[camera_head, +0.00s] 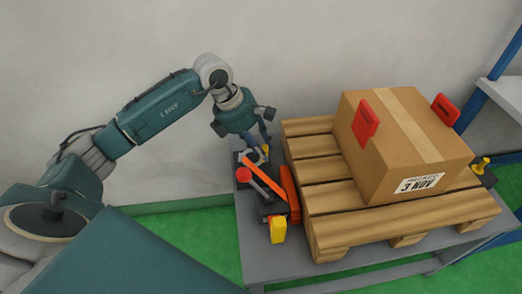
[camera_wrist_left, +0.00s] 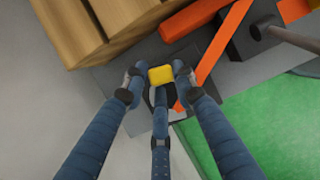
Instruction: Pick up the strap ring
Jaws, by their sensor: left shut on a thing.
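A small yellow piece (camera_wrist_left: 161,75) with a dark part below it sits between the fingertips of my left gripper (camera_wrist_left: 158,82) in the left wrist view. I take it as the strap ring, but its ring shape is hidden by the fingers. In the head view only a bit of its yellow (camera_head: 266,149) shows under my left gripper (camera_head: 262,150). The gripper is shut on it, pointing down at the back left corner of the table. An orange strap (camera_wrist_left: 211,58) runs close to the piece. My right gripper is not in view.
A grey table (camera_head: 251,240) carries a wooden pallet (camera_head: 345,232) with a cardboard box (camera_head: 400,145) and red corner pieces (camera_head: 365,120). A dark ratchet with a red knob (camera_head: 243,174) and a yellow block (camera_head: 278,230) lies left of the pallet. A blue rack (camera_head: 487,95) stands right.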

